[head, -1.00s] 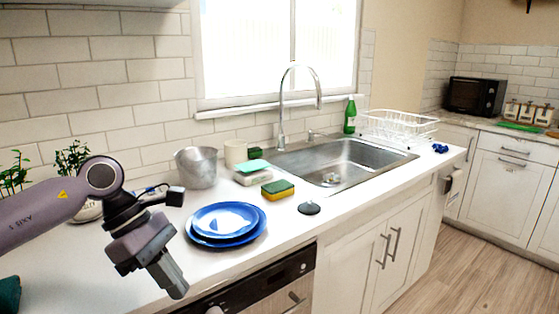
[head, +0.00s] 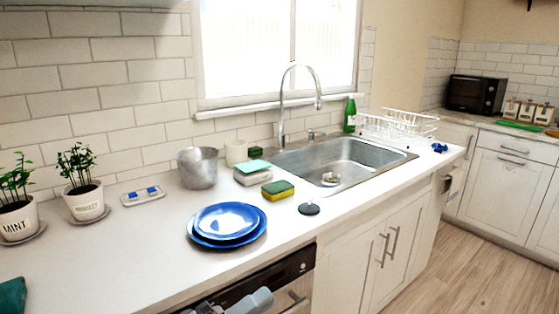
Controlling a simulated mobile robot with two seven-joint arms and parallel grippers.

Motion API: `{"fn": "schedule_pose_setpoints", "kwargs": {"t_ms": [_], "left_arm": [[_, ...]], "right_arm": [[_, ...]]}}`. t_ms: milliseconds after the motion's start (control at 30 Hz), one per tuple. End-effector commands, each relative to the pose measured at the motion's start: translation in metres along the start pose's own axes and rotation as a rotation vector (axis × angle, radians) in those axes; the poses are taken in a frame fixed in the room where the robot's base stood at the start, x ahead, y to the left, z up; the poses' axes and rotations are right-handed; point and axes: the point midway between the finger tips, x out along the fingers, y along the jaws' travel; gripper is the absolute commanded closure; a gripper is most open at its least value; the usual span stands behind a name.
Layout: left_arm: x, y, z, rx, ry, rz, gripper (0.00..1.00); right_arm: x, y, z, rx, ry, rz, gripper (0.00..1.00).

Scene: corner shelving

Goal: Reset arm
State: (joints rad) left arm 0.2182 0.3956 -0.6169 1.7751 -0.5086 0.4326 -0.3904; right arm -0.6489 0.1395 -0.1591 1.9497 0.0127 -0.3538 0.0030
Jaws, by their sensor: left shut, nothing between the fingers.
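The rest of the left arm is below the picture. My right gripper is not in view.
The white counter (head: 120,250) holds stacked blue plates (head: 225,220), a metal pot (head: 197,168), a sponge (head: 277,189) and two potted herbs, one of them mint (head: 17,220). The sink (head: 345,160) is behind.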

Motion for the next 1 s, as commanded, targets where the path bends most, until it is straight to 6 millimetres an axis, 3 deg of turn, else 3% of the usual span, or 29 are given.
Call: {"fn": "schedule_pose_setpoints", "kwargs": {"t_ms": [167, 367, 600, 700, 833, 1000], "left_arm": [[-0.048, 0.035, 0.027, -0.361, -0.336, -0.004, 1.00], [-0.129, 0.088, 0.040, -0.747, -0.721, 0.000, 1.00], [-0.241, 0.149, 0.012, -1.148, -1.162, -0.001, 1.00], [-0.275, 0.163, -0.004, -1.254, -1.290, -0.003, 1.00], [-0.299, 0.173, -0.018, -1.327, -1.382, -0.007, 1.00], [-0.304, 0.174, -0.021, -1.343, -1.402, -0.009, 1.00]], "right_arm": [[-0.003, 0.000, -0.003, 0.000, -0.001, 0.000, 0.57], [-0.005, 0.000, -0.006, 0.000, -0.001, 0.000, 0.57], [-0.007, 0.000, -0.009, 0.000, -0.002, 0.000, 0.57], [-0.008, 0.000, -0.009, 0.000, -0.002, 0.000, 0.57], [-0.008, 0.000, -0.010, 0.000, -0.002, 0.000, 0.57], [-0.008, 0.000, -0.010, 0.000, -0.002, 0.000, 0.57]]}}
